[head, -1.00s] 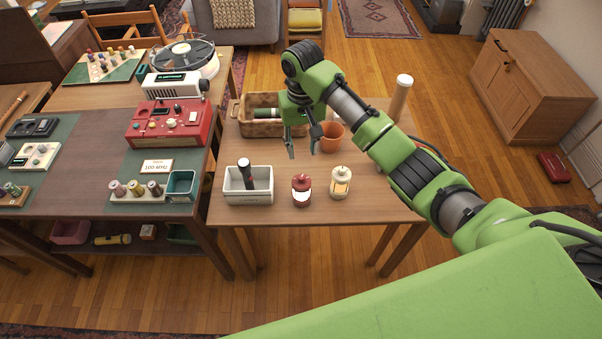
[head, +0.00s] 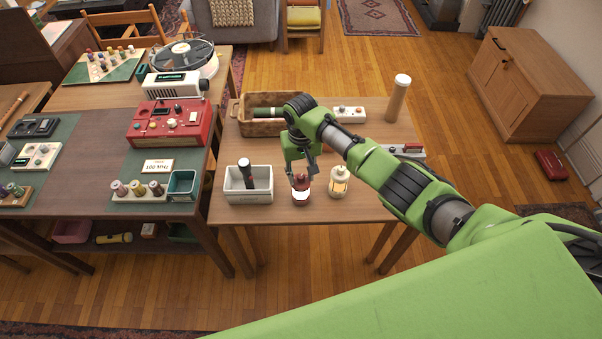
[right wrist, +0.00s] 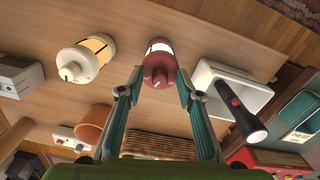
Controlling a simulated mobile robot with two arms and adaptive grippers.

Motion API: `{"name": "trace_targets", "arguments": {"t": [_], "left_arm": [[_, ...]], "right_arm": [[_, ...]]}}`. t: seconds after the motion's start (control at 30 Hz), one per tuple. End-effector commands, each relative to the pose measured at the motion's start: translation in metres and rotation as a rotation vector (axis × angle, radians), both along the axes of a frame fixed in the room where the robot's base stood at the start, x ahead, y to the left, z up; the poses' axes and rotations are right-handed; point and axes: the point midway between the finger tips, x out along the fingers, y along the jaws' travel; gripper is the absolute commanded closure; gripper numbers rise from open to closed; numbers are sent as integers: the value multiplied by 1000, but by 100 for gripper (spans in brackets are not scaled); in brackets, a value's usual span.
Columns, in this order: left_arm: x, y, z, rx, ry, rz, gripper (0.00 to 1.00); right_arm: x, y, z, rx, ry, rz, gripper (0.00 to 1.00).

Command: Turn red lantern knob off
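The red lantern (head: 301,196) stands upright near the front edge of the small wooden table, and its panel looks bright. My right gripper (head: 302,176) points down at its top. In the right wrist view the red lantern (right wrist: 159,48) shows its dark red top with the knob (right wrist: 159,77) toward me. The fingers of my right gripper (right wrist: 159,80) are apart, one on each side of the top; whether they touch it I cannot tell. My left gripper is not in view.
A cream lantern (head: 340,183) with a glowing panel stands close on the right. A white bin (head: 249,196) with a black flashlight (head: 246,172) is on the left. Behind are a wicker basket (head: 262,127) and a wooden cylinder (head: 398,98).

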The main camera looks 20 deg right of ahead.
Motion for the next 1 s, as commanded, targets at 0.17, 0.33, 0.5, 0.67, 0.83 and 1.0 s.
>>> {"name": "trace_targets", "arguments": {"t": [0.17, 0.33, 0.5, 0.67, 0.83, 1.0], "left_arm": [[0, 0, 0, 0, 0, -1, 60], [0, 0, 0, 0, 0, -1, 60], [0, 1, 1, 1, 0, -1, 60], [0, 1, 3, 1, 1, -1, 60], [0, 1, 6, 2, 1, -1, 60], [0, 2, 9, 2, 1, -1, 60]], "right_arm": [[0, 0, 0, 0, 0, 0, 98], [0, 0, 0, 0, 0, 1, 100], [0, 0, 1, 0, 0, 18, 100], [0, 0, 1, 0, 1, 72, 100], [0, 0, 2, 0, 0, 184, 100], [0, -1, 2, 0, 0, 335, 100]]}}
